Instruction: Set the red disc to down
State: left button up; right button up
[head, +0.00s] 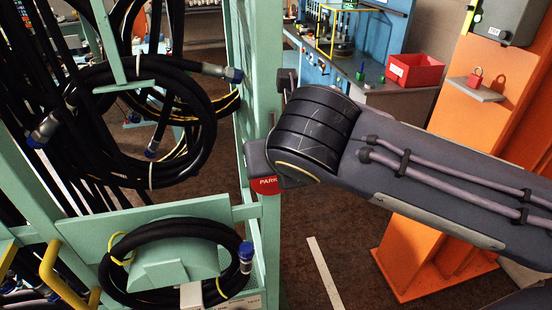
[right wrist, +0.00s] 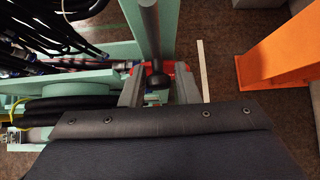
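The red disc (head: 265,186), with the word PARK on it, is at the green frame's post in the head view. My right arm covers most of it. In the right wrist view, red parts of the disc (right wrist: 182,78) show beyond the fingers. My right gripper (right wrist: 158,76) points at it with its two grey fingers apart. A dark rounded part (right wrist: 157,82) sits in the gap between the fingers, with no clear contact on either side. The disc's full face and its setting are hidden. My left gripper is in neither view.
The green frame (head: 269,240) carries coiled black hoses (head: 205,130) at left. An orange column (head: 425,255) stands at right. A blue workbench (head: 340,75) with a red bin (head: 415,70) is behind. Brown floor lies between frame and column.

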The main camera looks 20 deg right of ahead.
jog(key=shift+o, duration=1)
jog(key=shift+r, duration=0.1)
jog(key=v, duration=0.7)
jog(key=shift+s+r, duration=0.2)
jog(key=shift+s, duration=0.05)
